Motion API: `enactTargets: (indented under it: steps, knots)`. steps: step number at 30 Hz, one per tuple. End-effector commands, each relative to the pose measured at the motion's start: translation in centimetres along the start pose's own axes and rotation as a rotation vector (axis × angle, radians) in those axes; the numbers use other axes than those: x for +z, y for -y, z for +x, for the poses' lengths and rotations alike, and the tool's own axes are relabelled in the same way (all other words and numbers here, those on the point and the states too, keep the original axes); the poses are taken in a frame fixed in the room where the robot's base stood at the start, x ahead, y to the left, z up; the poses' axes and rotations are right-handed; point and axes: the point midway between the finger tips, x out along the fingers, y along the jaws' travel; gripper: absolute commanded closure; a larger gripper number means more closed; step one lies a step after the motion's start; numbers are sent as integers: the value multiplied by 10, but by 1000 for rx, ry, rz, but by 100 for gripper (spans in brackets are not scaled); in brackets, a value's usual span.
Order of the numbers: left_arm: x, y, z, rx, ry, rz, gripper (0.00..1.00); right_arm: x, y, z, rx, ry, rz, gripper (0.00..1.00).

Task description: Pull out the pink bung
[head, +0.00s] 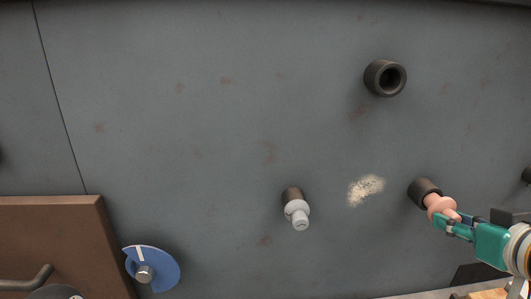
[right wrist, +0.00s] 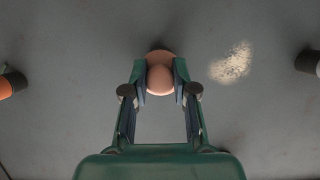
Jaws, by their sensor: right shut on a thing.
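The pink bung (head: 438,204) is at the mouth of a short dark pipe stub (head: 422,190) on the grey wall, at the right of the head view. My right gripper (head: 448,217), green with dark pads, is shut on the bung's outer end. In the right wrist view the bung's round knob (right wrist: 160,80) lies between the two fingers (right wrist: 161,72), one on each side. How deep the bung sits in the stub cannot be told. My left gripper is not in view.
A grey bung (head: 297,213) sits in another stub left of the pale patch (head: 365,190). An open, empty stub (head: 385,78) is above. A blue disc (head: 152,267) and brown panel (head: 55,235) are lower left. An orange-ended stub (right wrist: 12,84) shows in the wrist view.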

Motion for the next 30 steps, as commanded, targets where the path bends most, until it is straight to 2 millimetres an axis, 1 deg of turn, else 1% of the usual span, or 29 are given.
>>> enactTargets:
  steps: [30]
  knots:
    - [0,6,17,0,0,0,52,16,0,-38,1,-2,0,100]
